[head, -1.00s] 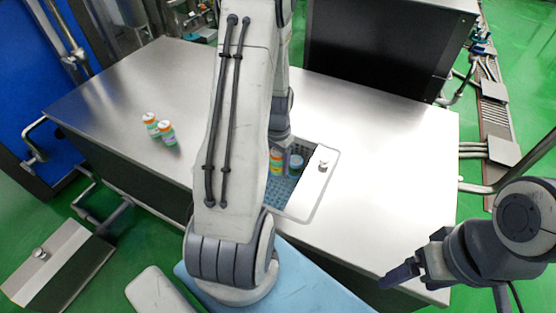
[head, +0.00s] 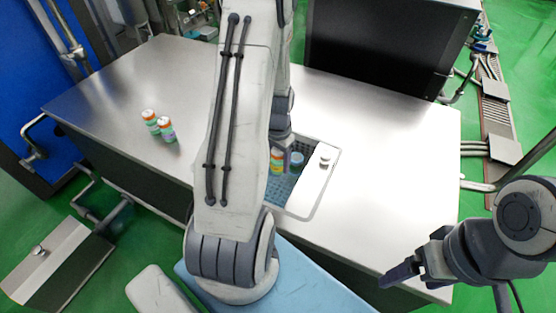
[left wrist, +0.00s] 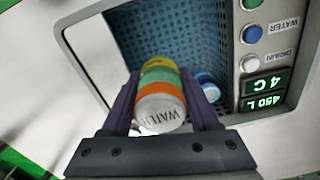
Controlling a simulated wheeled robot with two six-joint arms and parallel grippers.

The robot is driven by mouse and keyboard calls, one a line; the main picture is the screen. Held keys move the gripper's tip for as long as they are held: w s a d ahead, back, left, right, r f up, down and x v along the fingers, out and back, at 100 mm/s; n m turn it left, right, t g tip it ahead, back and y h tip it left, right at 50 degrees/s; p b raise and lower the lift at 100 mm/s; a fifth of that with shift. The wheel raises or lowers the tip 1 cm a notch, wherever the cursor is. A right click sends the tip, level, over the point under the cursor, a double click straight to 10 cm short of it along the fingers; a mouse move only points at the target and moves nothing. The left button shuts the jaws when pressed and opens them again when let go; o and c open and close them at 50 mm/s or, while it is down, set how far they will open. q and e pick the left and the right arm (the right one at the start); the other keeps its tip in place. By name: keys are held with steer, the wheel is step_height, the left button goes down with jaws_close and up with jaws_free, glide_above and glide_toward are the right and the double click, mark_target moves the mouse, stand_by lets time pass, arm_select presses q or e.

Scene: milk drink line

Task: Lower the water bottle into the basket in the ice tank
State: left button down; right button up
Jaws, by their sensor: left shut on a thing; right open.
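The water bottle (left wrist: 160,97) has a silver cap end with lettering and orange, green and yellow bands. My left gripper (left wrist: 157,108) is shut on it, one finger on each side. In the head view the bottle (head: 277,161) shows beside my left arm, over the ice tank opening. The blue perforated basket (left wrist: 178,37) lies inside the tank; the head view shows its floor (head: 279,188) too. I cannot tell whether the bottle touches it. My right gripper (head: 402,276) is open and empty, off the table's front right.
A blue-capped item (left wrist: 208,88) is in the basket beside the held bottle. The tank's panel (left wrist: 268,62) has buttons and a green display. The steel table (head: 395,155) is clear on the right.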

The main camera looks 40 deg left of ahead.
arm_select(q)
steer(key=shift+f+b, duration=6.85)
steer(key=shift+f, duration=3.3)
steer(key=shift+f+b, duration=1.7)
steer(key=shift+f, duration=0.8)
